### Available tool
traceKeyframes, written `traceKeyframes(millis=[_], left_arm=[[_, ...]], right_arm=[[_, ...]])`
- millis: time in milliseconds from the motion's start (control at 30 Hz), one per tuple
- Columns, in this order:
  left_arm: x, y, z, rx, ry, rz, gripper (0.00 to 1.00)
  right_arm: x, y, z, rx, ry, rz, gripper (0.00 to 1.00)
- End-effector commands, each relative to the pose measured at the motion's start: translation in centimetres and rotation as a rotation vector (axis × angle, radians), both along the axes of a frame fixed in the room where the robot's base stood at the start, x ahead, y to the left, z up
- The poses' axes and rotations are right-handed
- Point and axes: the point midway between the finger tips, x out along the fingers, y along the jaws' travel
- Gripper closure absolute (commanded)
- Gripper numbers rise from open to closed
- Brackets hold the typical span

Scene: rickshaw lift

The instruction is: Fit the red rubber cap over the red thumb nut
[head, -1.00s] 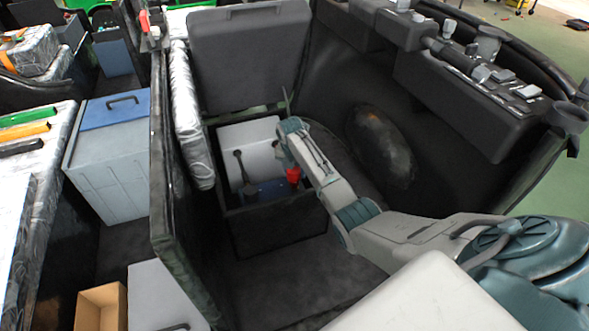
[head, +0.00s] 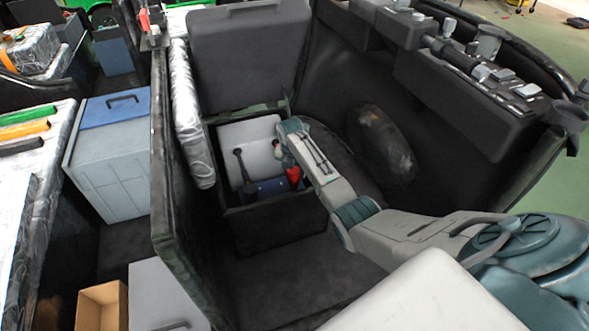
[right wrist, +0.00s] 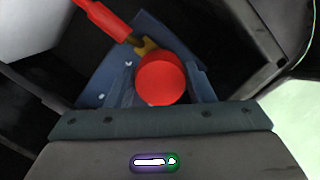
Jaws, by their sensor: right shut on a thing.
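My right gripper (head: 290,163) reaches down into the open dark box. In the right wrist view it is shut on the red rubber cap (right wrist: 160,80), whose round end faces the camera. The cap also shows in the head view (head: 293,174), small, just under the gripper. A red sleeved cable (right wrist: 100,20) with a brass-coloured lug (right wrist: 146,46) runs to just beside the cap. I cannot make out the red thumb nut; the cap and gripper may hide it. I cannot tell whether the cap touches anything below. My left gripper is not in view.
The box's dark walls (head: 270,232) surround the gripper closely. A white block (head: 234,134) and a dark lever-like part (head: 240,163) are inside. The raised lid (head: 247,55) stands behind. A dark side panel (head: 172,190) rises to the left.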

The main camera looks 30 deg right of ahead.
Motion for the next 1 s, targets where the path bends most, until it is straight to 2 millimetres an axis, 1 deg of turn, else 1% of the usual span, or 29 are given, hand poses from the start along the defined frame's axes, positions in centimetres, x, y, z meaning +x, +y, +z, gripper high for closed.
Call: traceKeyframes(millis=[1000], left_arm=[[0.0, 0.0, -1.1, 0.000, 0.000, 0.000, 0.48]], right_arm=[[0.0, 0.0, -2.1, 0.000, 0.000, 0.000, 0.73]])
